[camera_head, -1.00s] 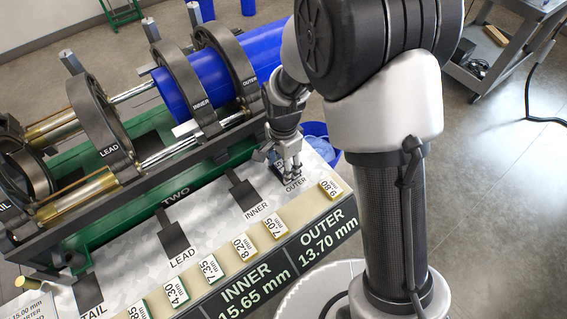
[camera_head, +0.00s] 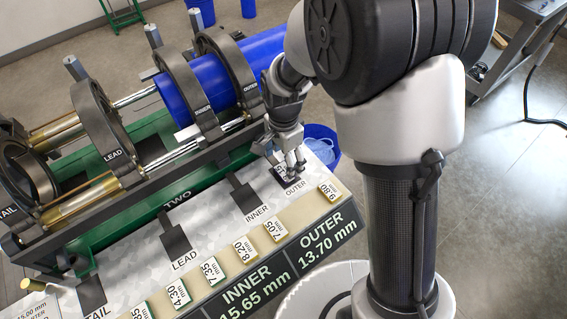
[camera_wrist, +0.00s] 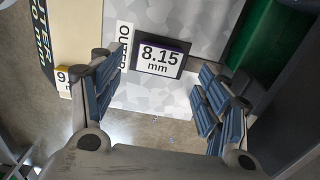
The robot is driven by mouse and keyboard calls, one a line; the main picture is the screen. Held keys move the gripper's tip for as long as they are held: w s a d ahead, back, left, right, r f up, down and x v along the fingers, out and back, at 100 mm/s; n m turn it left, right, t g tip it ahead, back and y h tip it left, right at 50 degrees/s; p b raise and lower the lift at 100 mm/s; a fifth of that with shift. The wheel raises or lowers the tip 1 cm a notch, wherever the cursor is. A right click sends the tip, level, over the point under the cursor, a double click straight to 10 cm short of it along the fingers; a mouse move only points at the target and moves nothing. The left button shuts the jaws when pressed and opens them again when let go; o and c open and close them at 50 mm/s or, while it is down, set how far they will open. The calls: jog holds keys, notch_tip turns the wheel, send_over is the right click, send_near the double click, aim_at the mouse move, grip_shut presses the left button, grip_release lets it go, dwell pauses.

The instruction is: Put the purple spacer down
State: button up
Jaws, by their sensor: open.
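The purple spacer (camera_wrist: 160,56) has a white top marked 8.15 mm, with a thin purple edge showing. In the wrist view it lies flat on the black pad (camera_wrist: 139,66) beside the OUTER label. My gripper (camera_wrist: 157,82) is open, with its two ribbed fingers to the left and right of the spacer's near side, apart from it. In the head view my gripper (camera_head: 291,164) is low over the OUTER pad (camera_head: 283,178) and hides most of the spacer.
Several other marked spacers lie along the tan front strip, the closest being 9.80 (camera_head: 328,191). The INNER pad (camera_head: 246,199) and LEAD pad (camera_head: 175,238) look empty. The clamp frame with the blue pipe (camera_head: 176,96) stands behind. A blue bin (camera_head: 322,142) is behind the gripper.

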aim_at(284, 172)
jog(key=s+d+r+n+t+p, duration=0.1)
jog(key=s+d+r+n, duration=0.25)
jog(key=r, duration=0.65)
jog(key=s+d+r+n+t+p, duration=0.15)
jog(key=s+d+r, duration=0.25)
jog(key=r, duration=0.6)
jog(key=s+d+r+n+t, duration=0.1)
jog(key=s+d+r+n, duration=0.1)
jog(key=s, duration=0.4)
jog(key=s+d+r+n+t, duration=0.1)
jog(key=s+d+r+n, duration=0.1)
jog(key=s, duration=0.4)
jog(key=shift+d+n+b, duration=0.35)
jog(key=shift+d+n, duration=0.2)
jog(key=shift+n, duration=0.55)
